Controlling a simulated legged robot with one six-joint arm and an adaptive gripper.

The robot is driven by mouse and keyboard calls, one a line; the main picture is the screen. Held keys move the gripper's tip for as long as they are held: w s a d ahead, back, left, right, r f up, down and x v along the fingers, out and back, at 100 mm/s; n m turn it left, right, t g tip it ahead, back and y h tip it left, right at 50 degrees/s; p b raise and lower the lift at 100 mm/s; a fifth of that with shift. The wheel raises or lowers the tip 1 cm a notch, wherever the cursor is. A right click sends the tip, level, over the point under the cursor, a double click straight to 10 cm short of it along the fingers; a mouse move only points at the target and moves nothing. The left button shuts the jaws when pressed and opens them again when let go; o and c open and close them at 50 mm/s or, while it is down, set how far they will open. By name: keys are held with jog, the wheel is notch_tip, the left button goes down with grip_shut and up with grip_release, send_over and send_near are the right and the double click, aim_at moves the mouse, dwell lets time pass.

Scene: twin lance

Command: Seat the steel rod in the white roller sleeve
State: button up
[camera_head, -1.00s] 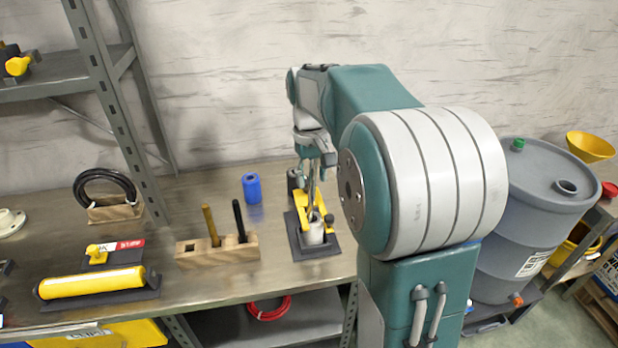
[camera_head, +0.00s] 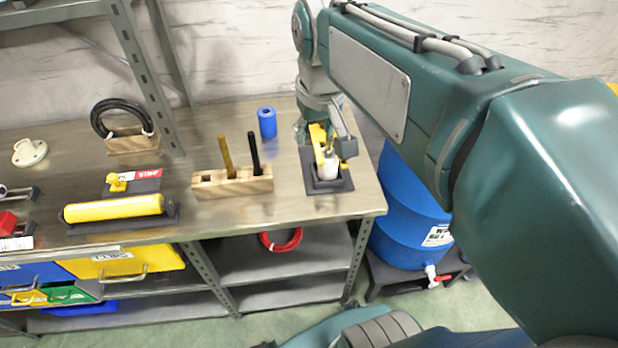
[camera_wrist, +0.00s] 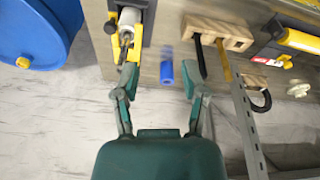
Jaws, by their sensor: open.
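The white roller sleeve (camera_head: 328,168) stands upright on a dark base plate with a yellow bracket (camera_head: 318,138) beside it. The sleeve also shows at the top of the wrist view (camera_wrist: 130,17). A small grey end shows at the sleeve's mouth; it may be the steel rod, but I cannot tell how deep it sits. My gripper (camera_head: 325,137) is just above and behind the sleeve, partly covering the bracket.
A wooden block (camera_head: 232,183) holds a brass-coloured rod and a black rod. A blue cylinder (camera_head: 267,122) stands behind it. A yellow roller (camera_head: 114,208) lies at left. A blue barrel (camera_head: 408,215) stands off the bench's right edge. Bare bench lies between block and base plate.

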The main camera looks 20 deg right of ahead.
jog(key=s+a+f+t, duration=0.2)
jog(key=s+a+f, duration=0.2)
jog(key=s, duration=0.4)
jog(key=shift+s+f+t, duration=0.4)
jog(key=shift+a, duration=0.1)
dwell(0.7)
